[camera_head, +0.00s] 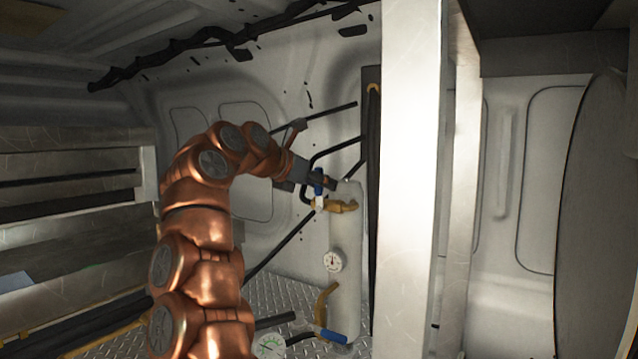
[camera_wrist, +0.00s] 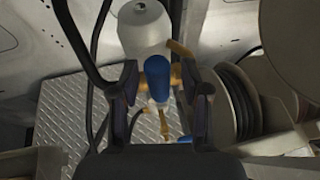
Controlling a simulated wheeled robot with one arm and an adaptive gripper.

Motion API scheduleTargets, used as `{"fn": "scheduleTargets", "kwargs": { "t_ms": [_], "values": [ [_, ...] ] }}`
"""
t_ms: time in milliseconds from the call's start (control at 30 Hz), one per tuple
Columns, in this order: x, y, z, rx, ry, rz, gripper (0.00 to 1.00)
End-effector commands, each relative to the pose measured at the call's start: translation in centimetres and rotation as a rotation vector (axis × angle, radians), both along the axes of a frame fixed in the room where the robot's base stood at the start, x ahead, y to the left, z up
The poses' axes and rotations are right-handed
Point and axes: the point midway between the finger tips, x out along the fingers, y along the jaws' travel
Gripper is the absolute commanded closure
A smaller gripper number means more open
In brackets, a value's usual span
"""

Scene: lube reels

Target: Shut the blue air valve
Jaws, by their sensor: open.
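The blue air valve lever (camera_head: 318,183) is upright beside the brass fitting (camera_head: 343,206) near the top of a pale upright cylinder (camera_head: 345,240). In the wrist view the blue lever (camera_wrist: 157,78) lies between my two dark fingers. My gripper (camera_head: 325,181) is open around the lever, and it also shows in the wrist view (camera_wrist: 160,95). A gap shows on each side of the lever there; contact is not clear. The fingers partly hide the lever in the head view. A second blue handle (camera_head: 333,336) is at the cylinder's foot.
A round gauge (camera_head: 332,261) is on the cylinder, and another gauge (camera_head: 269,346) is low in front. A thick pale post (camera_head: 408,180) stands right of the cylinder. Black hoses (camera_head: 325,150) run behind my gripper. A hose reel (camera_wrist: 236,100) is on the right in the wrist view.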

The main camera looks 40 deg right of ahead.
Motion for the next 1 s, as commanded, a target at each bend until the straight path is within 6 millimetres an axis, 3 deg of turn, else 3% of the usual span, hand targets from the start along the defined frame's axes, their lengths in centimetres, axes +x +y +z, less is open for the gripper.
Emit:
{"fn": "scheduleTargets", "kwargs": {
  "t_ms": [267, 700, 1000],
  "values": [
    [-0.1, 2.1, 0.9, 0.000, 0.000, 0.001, 0.54],
    [-0.6, 9.2, 4.0, -0.002, 0.000, -0.002, 0.54],
    [-0.6, 10.9, 4.6, -0.002, 0.000, 0.001, 0.54]
  ]
}}
